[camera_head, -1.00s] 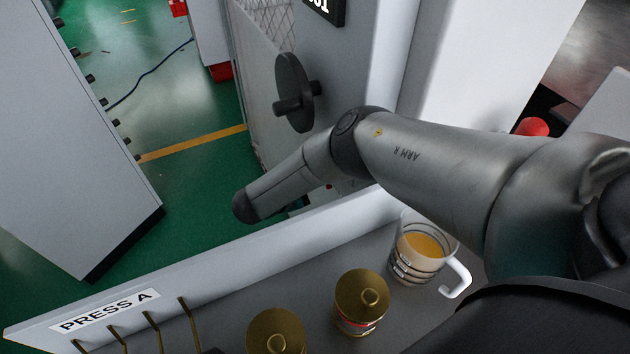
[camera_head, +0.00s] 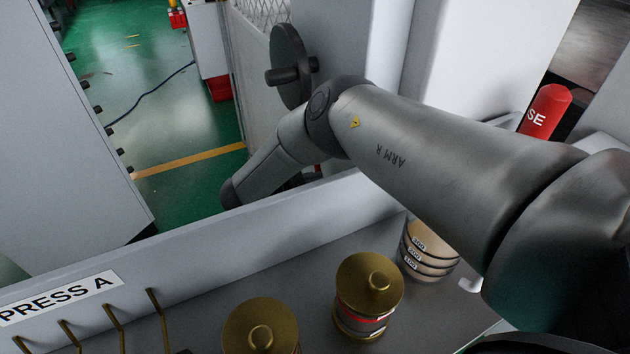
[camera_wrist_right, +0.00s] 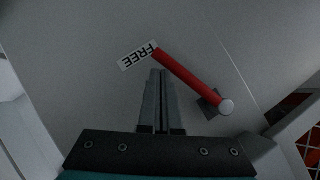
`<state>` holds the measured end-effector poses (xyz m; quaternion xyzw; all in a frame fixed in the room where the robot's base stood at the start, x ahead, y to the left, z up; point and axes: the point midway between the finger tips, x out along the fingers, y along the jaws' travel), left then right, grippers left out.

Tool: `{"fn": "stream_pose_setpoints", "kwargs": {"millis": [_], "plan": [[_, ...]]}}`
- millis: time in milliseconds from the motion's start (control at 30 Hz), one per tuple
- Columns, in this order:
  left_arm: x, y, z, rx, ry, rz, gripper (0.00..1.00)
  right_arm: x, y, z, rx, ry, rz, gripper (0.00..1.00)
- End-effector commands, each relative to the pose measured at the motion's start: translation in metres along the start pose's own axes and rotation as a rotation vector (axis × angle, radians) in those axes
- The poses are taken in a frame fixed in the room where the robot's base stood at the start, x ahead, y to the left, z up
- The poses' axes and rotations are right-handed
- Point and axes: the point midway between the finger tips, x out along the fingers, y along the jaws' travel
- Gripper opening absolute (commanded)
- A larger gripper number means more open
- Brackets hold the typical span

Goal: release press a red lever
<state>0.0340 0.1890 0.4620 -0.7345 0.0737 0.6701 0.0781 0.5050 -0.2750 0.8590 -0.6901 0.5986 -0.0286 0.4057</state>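A red lever (camera_wrist_right: 190,75) shows in the right wrist view. It is a slanted red rod with a pale round end at lower right, next to a dark slot in a grey panel (camera_wrist_right: 90,70). Its upper-left end is beside a white label reading FREE (camera_wrist_right: 138,56). My right gripper (camera_wrist_right: 161,72) has its two fingers side by side with no clear gap, their tips just below the lever's upper-left end. I cannot tell whether they touch it. In the head view my right arm reaches left across the picture, and its gripper is hidden. My left gripper is not in view.
A red cylinder (camera_head: 545,112) marked SE stands at right. A dark wheel (camera_head: 288,65) sticks out behind my arm.

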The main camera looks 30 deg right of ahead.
Motion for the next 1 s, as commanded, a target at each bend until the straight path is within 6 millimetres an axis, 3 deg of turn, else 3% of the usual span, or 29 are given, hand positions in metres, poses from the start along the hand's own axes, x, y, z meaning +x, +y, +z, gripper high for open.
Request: {"fn": "stream_pose_setpoints", "kwargs": {"millis": [800, 1000], "plan": [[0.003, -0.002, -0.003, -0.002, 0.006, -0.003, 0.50, 0.002, 0.003, 0.003, -0.001, -0.001, 0.001, 0.00], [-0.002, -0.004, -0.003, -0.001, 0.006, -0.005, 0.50, -0.016, 0.003, 0.003, -0.003, -0.003, 0.001, 0.00]]}}
